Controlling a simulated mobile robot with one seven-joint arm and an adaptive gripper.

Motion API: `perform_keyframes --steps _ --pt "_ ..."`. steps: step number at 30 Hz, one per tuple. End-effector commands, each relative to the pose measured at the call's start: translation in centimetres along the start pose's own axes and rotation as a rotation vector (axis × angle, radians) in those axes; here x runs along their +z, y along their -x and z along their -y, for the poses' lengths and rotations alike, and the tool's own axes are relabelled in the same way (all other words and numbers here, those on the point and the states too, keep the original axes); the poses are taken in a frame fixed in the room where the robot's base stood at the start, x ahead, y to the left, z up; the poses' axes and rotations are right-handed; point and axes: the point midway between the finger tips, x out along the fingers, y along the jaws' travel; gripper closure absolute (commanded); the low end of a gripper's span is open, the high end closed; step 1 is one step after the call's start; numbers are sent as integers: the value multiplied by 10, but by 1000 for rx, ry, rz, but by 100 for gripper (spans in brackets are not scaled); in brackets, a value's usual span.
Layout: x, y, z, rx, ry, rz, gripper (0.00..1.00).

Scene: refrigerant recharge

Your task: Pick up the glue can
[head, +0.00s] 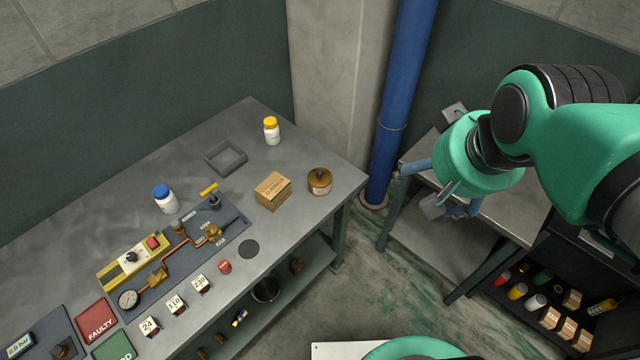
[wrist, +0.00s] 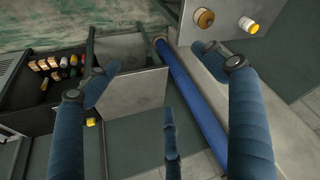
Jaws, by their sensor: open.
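A squat brown can with a dark knob on its lid (head: 320,180), which looks like the glue can, stands upright near the right end of the grey workbench (head: 310,215). Its label is too small to read. In the wrist view the can (wrist: 204,18) is at the top, right of centre. My gripper (head: 415,190) is off to the right of the can, beyond the bench end and in front of the blue pipe's right side. Its blue fingers are spread wide in the wrist view (wrist: 155,58), with nothing between them.
A cardboard box (head: 273,191) stands close left of the can. A yellow-capped bottle (head: 271,131) is behind it, beside a grey tray (head: 226,158). A vertical blue pipe (head: 402,90) rises between the workbench and a side table (head: 500,215). Low shelves (head: 530,290) hold several small items.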

Motion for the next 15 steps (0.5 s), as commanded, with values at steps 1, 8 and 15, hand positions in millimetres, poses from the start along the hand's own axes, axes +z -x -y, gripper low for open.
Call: perform_keyframes --steps 1,8,15 --pt "-9 -6 3 -2 -11 16 17" --pt "-55 -37 22 -8 -86 83 17" --pt "-100 -83 47 -4 -167 155 17"
